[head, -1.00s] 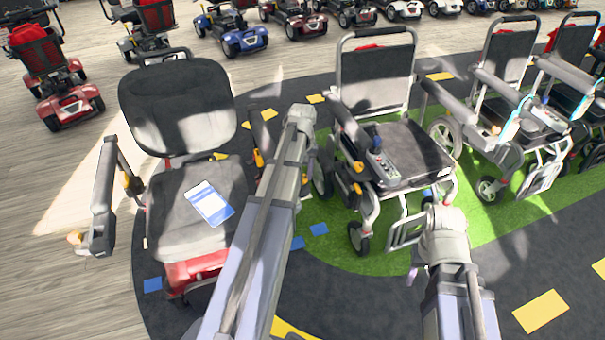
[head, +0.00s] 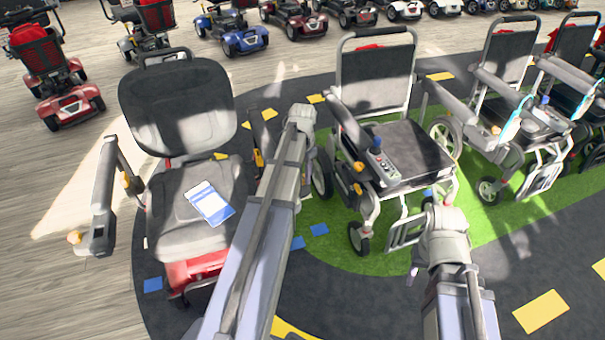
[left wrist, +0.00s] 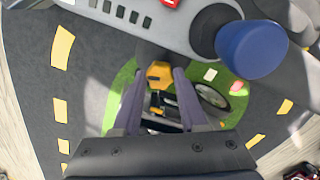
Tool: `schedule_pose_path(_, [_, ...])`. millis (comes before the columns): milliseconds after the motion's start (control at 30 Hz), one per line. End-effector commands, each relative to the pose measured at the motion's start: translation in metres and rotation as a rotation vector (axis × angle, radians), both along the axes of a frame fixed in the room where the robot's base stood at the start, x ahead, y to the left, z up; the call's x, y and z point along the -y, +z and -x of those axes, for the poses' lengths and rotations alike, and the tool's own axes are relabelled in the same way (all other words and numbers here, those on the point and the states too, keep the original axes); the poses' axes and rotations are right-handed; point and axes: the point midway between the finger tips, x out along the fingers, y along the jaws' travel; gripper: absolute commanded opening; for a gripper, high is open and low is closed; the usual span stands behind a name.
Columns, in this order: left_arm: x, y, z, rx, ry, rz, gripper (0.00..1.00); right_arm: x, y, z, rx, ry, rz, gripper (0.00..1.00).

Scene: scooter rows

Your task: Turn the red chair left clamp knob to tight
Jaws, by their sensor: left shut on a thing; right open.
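The red chair (head: 190,262), dark padded with a red base, stands at the left in the head view. In the left wrist view, the fingers of my left gripper (left wrist: 154,80) are shut on a yellow-orange clamp knob (left wrist: 159,72), below a grey control panel (left wrist: 130,14) with a blue joystick (left wrist: 251,48). The knob's angle is hard to read. In the head view my left arm hides most of that grip. My right gripper (head: 413,272) is open and empty by the neighbouring wheelchair's footrest, mostly hidden by its wrist.
A grey wheelchair (head: 413,157) with a joystick panel stands close to the right of my left arm, on green matting (head: 335,237). More wheelchairs stand at the right edge. Scooters line the back. The dark floor (head: 500,275) at the front right is clear.

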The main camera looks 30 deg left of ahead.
Motion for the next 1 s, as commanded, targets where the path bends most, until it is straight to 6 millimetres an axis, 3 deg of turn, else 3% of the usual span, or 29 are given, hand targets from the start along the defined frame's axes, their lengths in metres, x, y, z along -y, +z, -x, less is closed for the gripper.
schedule_pose_path(400, [-0.0001, -0.0001, 0.0001, 0.0, -0.195, 0.0, 0.0, 0.0, -0.0001, 0.0, 0.0, 0.0, 0.0, 0.5])
schedule_pose_path(1000, [-0.0001, 0.0, 0.0001, 0.0, -0.232, 0.0, 0.0, 0.0, 0.0, 0.0, 0.0, 0.0, 0.0, 0.5])
